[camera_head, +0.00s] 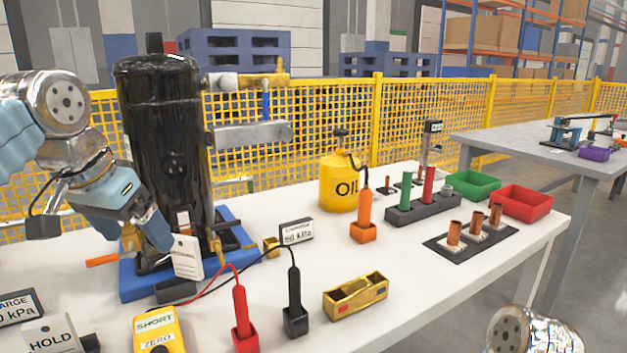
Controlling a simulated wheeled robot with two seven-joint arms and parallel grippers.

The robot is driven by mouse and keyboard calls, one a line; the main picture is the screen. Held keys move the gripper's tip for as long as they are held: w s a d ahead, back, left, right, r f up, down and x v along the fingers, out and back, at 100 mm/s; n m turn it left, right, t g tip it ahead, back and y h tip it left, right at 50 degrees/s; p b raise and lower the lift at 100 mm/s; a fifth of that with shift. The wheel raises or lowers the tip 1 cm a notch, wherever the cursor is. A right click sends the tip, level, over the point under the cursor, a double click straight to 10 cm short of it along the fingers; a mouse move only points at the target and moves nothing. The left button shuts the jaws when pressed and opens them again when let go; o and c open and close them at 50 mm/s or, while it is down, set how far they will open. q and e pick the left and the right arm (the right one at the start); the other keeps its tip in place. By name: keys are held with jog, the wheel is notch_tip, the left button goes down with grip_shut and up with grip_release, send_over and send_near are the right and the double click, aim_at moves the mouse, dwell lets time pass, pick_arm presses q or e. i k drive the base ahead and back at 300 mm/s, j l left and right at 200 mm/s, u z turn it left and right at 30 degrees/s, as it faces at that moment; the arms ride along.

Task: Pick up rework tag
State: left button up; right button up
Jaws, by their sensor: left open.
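A white tag (187,259) with small print that I cannot read hangs or stands at the front of the black compressor (160,130). I cannot tell whether it is the rework tag. A second white tag, marked HOLD (50,338), is at the bottom left. My left gripper (165,243) points down just left of the unreadable tag, in front of the compressor. It is open. Its fingertips are partly lost against the dark compressor base, and I cannot tell whether they touch the tag. My right gripper is out of view; only a silver joint of my right arm shows at bottom right.
The compressor stands on a blue base (135,287). A yellow meter (157,332), red probe (243,318), black probe (294,300) and brass level (355,295) crowd the front. A yellow oil can (337,183) and red bin (523,203) stand farther right. Bare table lies right of the level.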

aim_at(185, 253)
jog(key=k, duration=1.2)
